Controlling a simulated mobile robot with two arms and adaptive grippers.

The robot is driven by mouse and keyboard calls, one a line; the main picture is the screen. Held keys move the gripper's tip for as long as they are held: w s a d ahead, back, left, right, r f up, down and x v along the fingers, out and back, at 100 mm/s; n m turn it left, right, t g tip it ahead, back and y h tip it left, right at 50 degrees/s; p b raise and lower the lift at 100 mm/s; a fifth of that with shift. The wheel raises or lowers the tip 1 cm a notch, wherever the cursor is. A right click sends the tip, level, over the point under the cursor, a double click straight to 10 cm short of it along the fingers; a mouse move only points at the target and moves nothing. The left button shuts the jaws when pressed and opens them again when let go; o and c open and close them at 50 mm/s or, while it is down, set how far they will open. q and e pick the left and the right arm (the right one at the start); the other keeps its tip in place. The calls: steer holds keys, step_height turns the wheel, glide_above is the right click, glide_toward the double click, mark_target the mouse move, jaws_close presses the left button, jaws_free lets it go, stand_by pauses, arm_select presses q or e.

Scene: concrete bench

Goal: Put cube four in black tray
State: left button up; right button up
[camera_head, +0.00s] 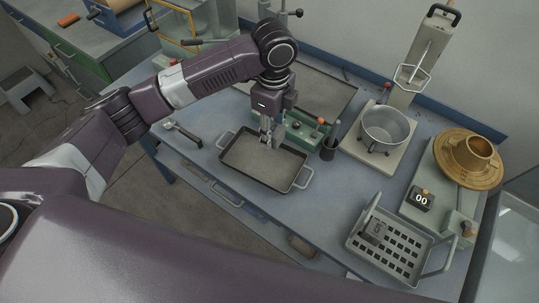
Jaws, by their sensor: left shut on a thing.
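The black tray (242,183) is a shallow rectangular pan with a handle at each end, lying on the blue-grey bench top. My left gripper (267,140) points down over the tray's far side. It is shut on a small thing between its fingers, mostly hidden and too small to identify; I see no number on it. A dark cube-like block (375,230) with a pale figure, perhaps a 5, is in the grey slotted basket (388,260) at the lower right. No cube clearly marked four shows. My right gripper is not in view.
A green-grey fixture (305,128) and a dark cup (328,149) stand just beyond the tray. A metal pot (386,126), a brass flanged part (473,155) and a box reading 00 (421,199) are to the right. Bench space between tray and basket is clear.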

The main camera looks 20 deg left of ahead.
arm_select(q)
steer(key=p, duration=0.1)
glide_above(271, 165)
step_height(271, 165, down, 8)
steer(key=shift+r, duration=0.1)
steer(key=shift+d+f, duration=0.1)
steer(key=shift+f, duration=0.6)
step_height(271, 165, down, 4)
steer(key=shift+r+p, duration=0.1)
steer(key=shift+p, duration=0.25)
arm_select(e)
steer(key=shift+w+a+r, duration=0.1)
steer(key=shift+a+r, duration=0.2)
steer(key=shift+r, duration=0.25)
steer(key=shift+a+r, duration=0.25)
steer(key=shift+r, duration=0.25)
arm_select(q)
steer(key=shift+f, duration=0.2)
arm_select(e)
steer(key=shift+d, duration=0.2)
arm_select(q)
steer(key=o, duration=1.4)
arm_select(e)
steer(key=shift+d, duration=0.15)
arm_select(q)
steer(key=shift+r, duration=0.1)
